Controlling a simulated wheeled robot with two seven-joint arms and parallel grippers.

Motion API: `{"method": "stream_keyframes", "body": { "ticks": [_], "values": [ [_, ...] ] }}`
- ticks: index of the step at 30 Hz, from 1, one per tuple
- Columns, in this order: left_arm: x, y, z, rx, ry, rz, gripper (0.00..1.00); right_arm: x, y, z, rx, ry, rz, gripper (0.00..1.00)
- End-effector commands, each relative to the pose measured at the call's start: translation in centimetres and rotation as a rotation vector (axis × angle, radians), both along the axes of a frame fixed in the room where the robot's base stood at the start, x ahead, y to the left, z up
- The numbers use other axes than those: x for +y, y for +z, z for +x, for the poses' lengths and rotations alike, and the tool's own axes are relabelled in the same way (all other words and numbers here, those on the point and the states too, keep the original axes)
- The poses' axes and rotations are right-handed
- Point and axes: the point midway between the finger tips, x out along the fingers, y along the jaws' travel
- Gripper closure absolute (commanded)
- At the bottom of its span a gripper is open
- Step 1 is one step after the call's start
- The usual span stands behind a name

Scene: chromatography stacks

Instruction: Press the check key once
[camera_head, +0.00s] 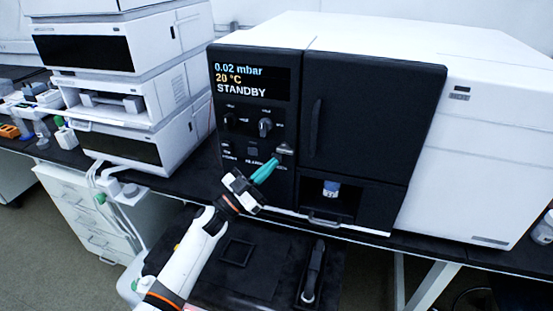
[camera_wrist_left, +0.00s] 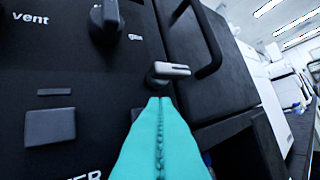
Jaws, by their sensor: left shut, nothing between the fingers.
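The black control panel (camera_head: 250,105) of the large instrument carries a display reading 0.02 mbar, 20 °C and STANDBY. Below it are knobs, a square button (camera_head: 252,151) and a grey-handled lever or key (camera_head: 284,149). No label that reads "check" is legible, so I cannot tell which part is the check key. My left gripper (camera_head: 275,163) has teal fingers, shut and empty, at the panel's lower right. In the left wrist view the fingertips (camera_wrist_left: 160,99) are just below the grey-handled part (camera_wrist_left: 170,70); contact is unclear. The square button (camera_wrist_left: 50,127) is left of them.
A black door with a handle (camera_head: 317,125) is right of the panel, above a recess holding a small vial (camera_head: 331,188). A knob marked gas (camera_wrist_left: 106,22) is above the fingers. White stacked modules (camera_head: 125,85) stand at left on the black bench.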

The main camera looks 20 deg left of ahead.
Motion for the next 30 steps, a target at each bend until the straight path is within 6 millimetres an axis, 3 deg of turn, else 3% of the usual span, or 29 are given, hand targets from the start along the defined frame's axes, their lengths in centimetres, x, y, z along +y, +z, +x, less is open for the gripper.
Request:
{"method": "stream_keyframes", "body": {
  "ticks": [30],
  "values": [
    [0.0,-0.06,0.97,0.001,0.0,0.001,1.0,0.05,-0.47,0.02,0.0,0.0,0.001,0.64]
  ]
}}
